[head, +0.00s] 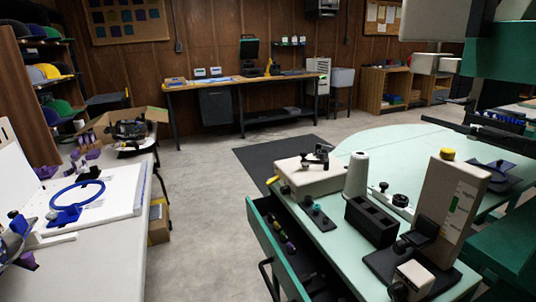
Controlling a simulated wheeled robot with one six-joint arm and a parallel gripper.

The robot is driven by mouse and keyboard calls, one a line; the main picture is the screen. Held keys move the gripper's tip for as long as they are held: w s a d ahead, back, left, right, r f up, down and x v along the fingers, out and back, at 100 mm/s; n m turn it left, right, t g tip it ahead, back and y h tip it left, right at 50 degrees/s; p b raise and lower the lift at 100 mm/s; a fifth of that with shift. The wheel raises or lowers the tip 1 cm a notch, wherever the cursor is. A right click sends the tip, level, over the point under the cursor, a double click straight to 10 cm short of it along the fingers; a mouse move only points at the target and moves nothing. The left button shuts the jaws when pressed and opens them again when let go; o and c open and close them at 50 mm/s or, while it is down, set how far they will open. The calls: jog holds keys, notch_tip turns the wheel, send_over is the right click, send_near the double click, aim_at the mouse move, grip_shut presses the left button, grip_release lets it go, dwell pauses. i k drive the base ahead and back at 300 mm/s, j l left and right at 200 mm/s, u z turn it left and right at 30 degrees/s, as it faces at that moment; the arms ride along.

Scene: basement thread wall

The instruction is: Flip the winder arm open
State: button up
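A white base with a black knob (400,200) stands further right, behind a black open-topped holder (371,221). A small black plate with a teal piece (317,212) lies in front of the white box. My gripper is not in view.
A green drawer (268,240) stands open at the table's left side. A white cone (355,175) and a tall beige unit with a yellow knob (446,210) stand on the table. The left bench holds a blue hoop (77,203). Grey floor (205,225) is clear between them.

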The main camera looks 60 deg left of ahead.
aim_at(326, 162)
jog(key=u, duration=1.1)
